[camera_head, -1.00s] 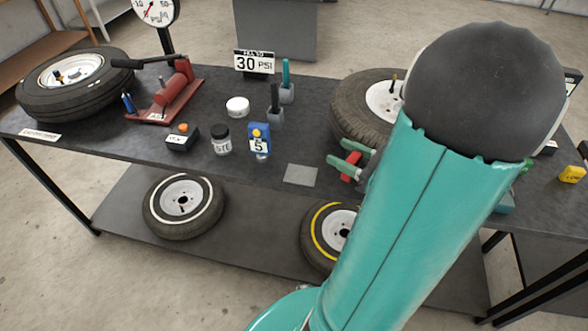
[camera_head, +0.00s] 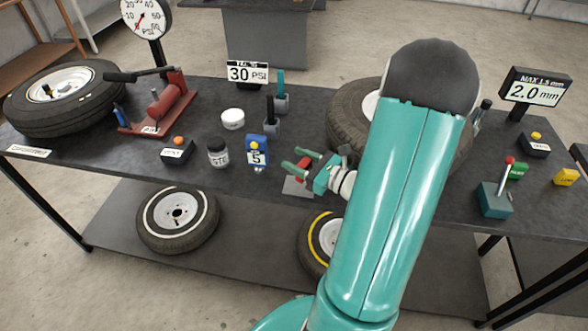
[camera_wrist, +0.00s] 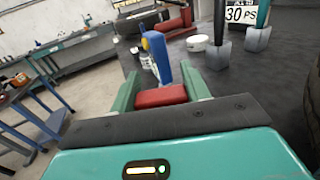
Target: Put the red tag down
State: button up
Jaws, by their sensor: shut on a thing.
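The red tag (camera_wrist: 160,97) sits between the two green fingers of my gripper (camera_wrist: 160,88) in the wrist view, and the gripper is shut on it. I cannot tell whether the tag touches the pad. My gripper hides part of the pad.
A tyre (camera_head: 345,122) lies behind my arm.

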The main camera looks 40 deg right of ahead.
jog(key=shift+w+f, duration=0.5)
jog(key=shift+f, duration=0.1)
jog(key=shift+w+f, duration=0.15)
jog(key=shift+f, duration=0.75)
jog(key=shift+w+f, duration=0.1)
jog(key=shift+f, duration=0.75)
jog(key=shift+f, duration=0.1)
jog(key=o, duration=0.9)
jog(key=shift+o, duration=0.2)
